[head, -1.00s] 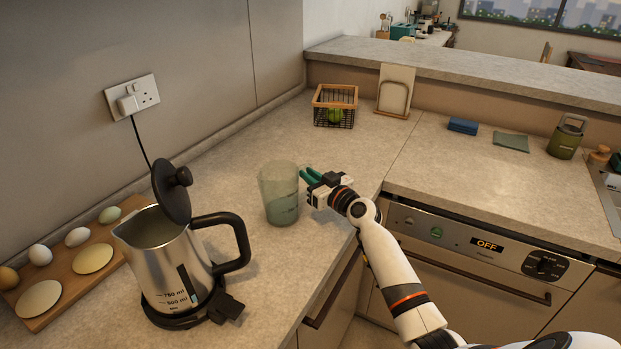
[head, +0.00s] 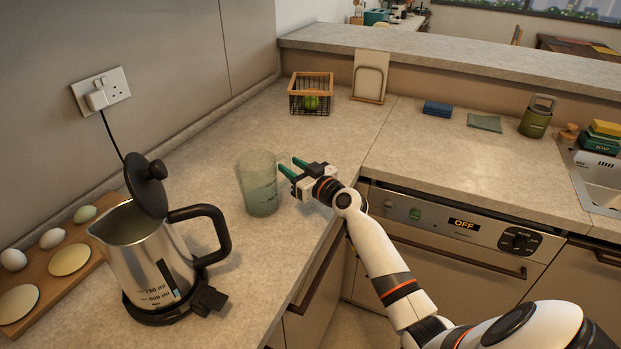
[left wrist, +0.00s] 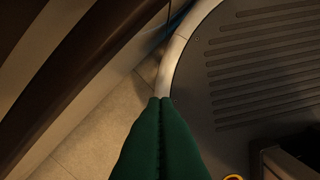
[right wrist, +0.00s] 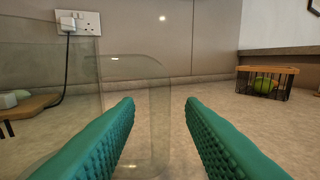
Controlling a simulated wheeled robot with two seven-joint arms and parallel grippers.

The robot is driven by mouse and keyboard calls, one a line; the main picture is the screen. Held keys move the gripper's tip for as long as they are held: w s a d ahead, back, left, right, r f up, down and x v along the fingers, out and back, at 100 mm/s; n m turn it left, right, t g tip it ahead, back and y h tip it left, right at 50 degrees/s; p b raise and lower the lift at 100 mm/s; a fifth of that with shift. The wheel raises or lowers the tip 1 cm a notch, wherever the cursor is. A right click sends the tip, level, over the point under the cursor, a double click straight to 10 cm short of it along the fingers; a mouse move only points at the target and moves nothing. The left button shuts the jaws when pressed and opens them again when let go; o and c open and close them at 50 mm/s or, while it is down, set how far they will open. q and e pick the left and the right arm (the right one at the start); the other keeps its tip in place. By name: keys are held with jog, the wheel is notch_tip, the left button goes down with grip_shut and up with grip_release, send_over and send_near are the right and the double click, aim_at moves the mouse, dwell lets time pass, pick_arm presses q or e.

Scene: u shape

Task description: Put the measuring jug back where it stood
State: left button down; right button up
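The measuring jug (head: 258,186), a clear greenish vessel, stands upright on the counter to the right of the kettle. My right gripper (head: 288,166) is at the jug's right side with its green fingers spread. In the right wrist view the fingers (right wrist: 160,115) are wide apart. The jug's clear wall (right wrist: 50,75) fills the left there, and a clear loop like its handle (right wrist: 158,90) shows between the fingers. I cannot tell whether a finger touches it. My left gripper (left wrist: 161,105) is shut and empty, seen only in the left wrist view above the floor and a dark ribbed surface.
A steel kettle (head: 150,255) with its lid raised stands at the left front, beside a wooden board (head: 72,285) with eggs. A wire basket (head: 310,95) and an upright board (head: 369,78) are at the back.

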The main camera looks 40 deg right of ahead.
jog(key=s, duration=0.3)
jog(key=s+d+b, duration=0.1)
jog(key=s, duration=0.6)
jog(key=shift+d, duration=0.2)
jog(key=shift+r, duration=0.1)
dwell(0.7)
